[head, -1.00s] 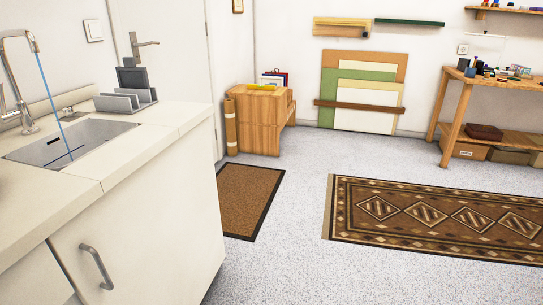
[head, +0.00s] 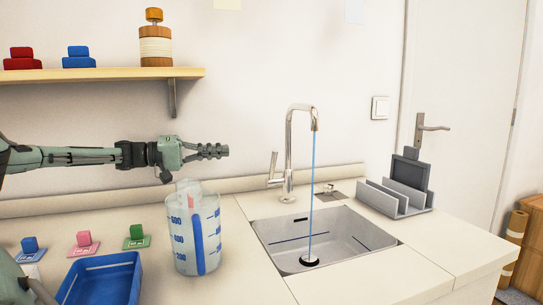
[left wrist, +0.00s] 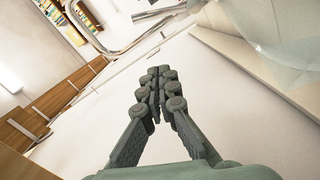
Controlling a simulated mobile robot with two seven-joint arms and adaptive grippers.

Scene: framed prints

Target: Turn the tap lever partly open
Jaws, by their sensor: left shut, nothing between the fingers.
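The chrome tap (head: 290,150) stands behind the sink (head: 345,237), with its lever (head: 273,168) on the left side, tilted upward. A thin blue stream (head: 312,190) runs from the spout to the drain. My left gripper (head: 226,151) is shut and empty, pointing right, left of the lever and apart from it, above and behind the measuring jug. In the left wrist view, the closed fingers (left wrist: 157,78) show with nothing between them. Chrome tap parts (left wrist: 110,50) lie beyond them at the upper left. My right gripper is not in view.
A clear measuring jug (head: 208,235) stands on the counter just below my left gripper. A blue tray (head: 102,280) and small coloured blocks are at the lower left. A shelf (head: 100,74) hangs above the arm. A grey rack (head: 395,197) stands right of the sink.

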